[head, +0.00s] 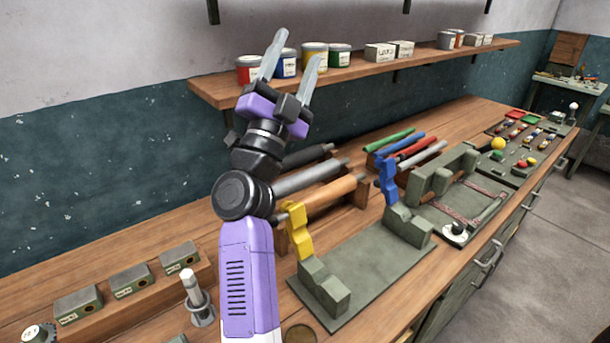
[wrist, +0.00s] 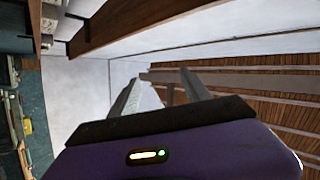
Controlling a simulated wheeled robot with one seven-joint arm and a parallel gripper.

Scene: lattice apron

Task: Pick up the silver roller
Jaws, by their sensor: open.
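My gripper (head: 297,48) is raised high above the workbench with its two fingers apart, pointing up in front of the wall shelf. It holds nothing. A thick grey, silver-looking roller (head: 308,179) lies on a wooden rack between a black roller (head: 306,156) and a copper-coloured roller (head: 328,195); my arm hides its left end. A thinner silver roller (head: 425,153) lies on a second rack to the right, beside a red one (head: 408,149). I cannot tell which one is meant. In the wrist view my open fingers (wrist: 163,82) point at the ceiling, with no roller visible.
A wooden shelf (head: 420,68) with tins and boxes is close behind my gripper. A green-grey fixture (head: 375,275) with yellow and blue uprights stands in front of the racks. Small boxes (head: 130,281) are at the left. Bare bench (head: 150,235) lies behind them.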

